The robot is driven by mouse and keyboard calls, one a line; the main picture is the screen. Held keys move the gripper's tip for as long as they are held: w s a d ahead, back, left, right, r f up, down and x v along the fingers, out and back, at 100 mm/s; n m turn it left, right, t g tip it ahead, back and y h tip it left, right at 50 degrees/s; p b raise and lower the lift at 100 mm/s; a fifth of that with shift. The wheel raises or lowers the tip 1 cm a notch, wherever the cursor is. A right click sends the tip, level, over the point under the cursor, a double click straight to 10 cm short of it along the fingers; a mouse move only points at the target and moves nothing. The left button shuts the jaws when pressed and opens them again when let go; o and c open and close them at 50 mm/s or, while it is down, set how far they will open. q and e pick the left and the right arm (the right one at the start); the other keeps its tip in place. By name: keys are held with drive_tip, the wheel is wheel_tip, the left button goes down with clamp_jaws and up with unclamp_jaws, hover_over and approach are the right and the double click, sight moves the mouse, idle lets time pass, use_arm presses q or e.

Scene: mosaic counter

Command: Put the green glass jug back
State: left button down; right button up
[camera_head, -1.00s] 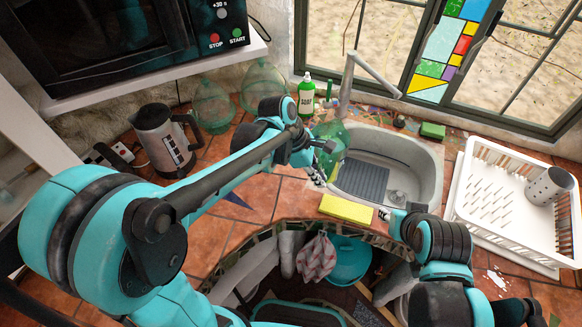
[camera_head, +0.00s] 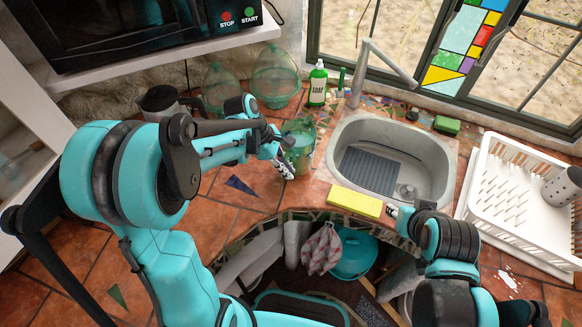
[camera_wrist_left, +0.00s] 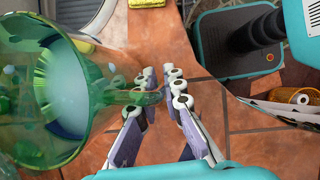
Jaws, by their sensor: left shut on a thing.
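The green glass jug (camera_head: 299,148) is left of the sink in the head view, over the tiled counter. It also fills the left of the left wrist view (camera_wrist_left: 45,105), with its handle reaching between the fingers. My left gripper (camera_head: 284,163) is shut on the jug's handle; its fingers (camera_wrist_left: 160,84) show in the left wrist view. I cannot tell whether the jug's base touches the tiles. My right gripper (camera_head: 396,212) is beside the yellow sponge at the sink's front edge; its finger opening is unclear.
Two green glass vessels (camera_head: 221,90) (camera_head: 275,75) stand at the back under the microwave shelf. A kettle (camera_head: 160,102) is left of them. The sink (camera_head: 435,165), yellow sponge (camera_head: 354,201), soap bottle (camera_head: 317,84) and white dish rack (camera_head: 500,190) lie to the right. Front-left tiles are mostly clear.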

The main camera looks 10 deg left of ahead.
use_arm(q)
drive_tip(key=shift+f+b, duration=0.35)
drive_tip(key=shift+f, duration=1.15)
drive_tip(key=shift+f, duration=0.15)
drive_tip(key=c, duration=1.6)
unclamp_jaws()
drive_tip(key=shift+c, duration=0.2)
